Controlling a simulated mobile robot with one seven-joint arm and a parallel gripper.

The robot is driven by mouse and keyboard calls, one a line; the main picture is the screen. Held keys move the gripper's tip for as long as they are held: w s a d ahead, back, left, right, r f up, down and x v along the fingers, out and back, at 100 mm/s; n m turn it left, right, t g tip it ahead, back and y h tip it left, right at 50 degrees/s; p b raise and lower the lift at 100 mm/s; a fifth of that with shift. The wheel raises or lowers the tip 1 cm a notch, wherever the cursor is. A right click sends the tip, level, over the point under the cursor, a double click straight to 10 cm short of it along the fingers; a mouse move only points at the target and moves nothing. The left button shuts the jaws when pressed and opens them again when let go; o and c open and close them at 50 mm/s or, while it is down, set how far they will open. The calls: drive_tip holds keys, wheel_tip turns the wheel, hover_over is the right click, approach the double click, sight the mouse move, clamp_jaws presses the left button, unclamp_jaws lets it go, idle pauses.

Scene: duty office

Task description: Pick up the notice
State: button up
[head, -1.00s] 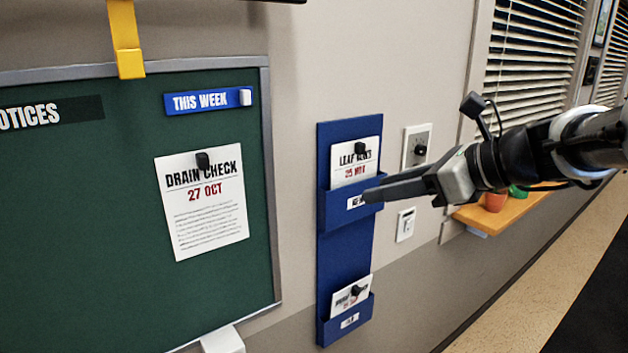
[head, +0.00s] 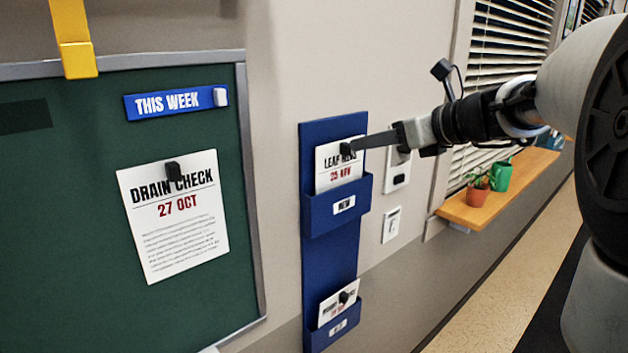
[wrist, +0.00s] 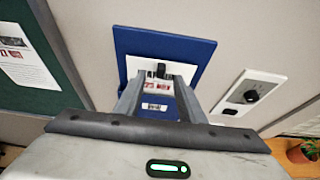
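A white notice headed "LEAF ..." with a red "25 NOV" date (head: 333,174) stands in the upper pocket of a blue wall rack (head: 330,256), a black clip on its top part. It also shows in the wrist view (wrist: 141,76), partly hidden by my fingers. My gripper (head: 358,143) is at the notice's upper right in the head view, close to the clip. In the wrist view my gripper (wrist: 160,80) has its fingers apart, with the clip (wrist: 161,69) between or just beyond the tips. Contact cannot be told.
A "DRAIN CHECK 27 OCT" notice (head: 175,230) hangs on the green board (head: 60,270) at left. Another clipped notice (head: 332,305) is in the lower pocket. A wall panel with a knob (wrist: 248,96) is right of the rack. A shelf (head: 520,185) holds a potted plant (head: 477,192).

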sight(349, 150)
drive_tip(key=shift+f+x, duration=0.15)
drive_tip(key=shift+x, duration=1.4)
drive_tip(key=shift+f+x, duration=0.2)
drive_tip(key=shift+x, duration=1.3)
drive_tip(key=shift+s+d, duration=0.1)
drive_tip(key=shift+d, duration=0.1)
clamp_jaws()
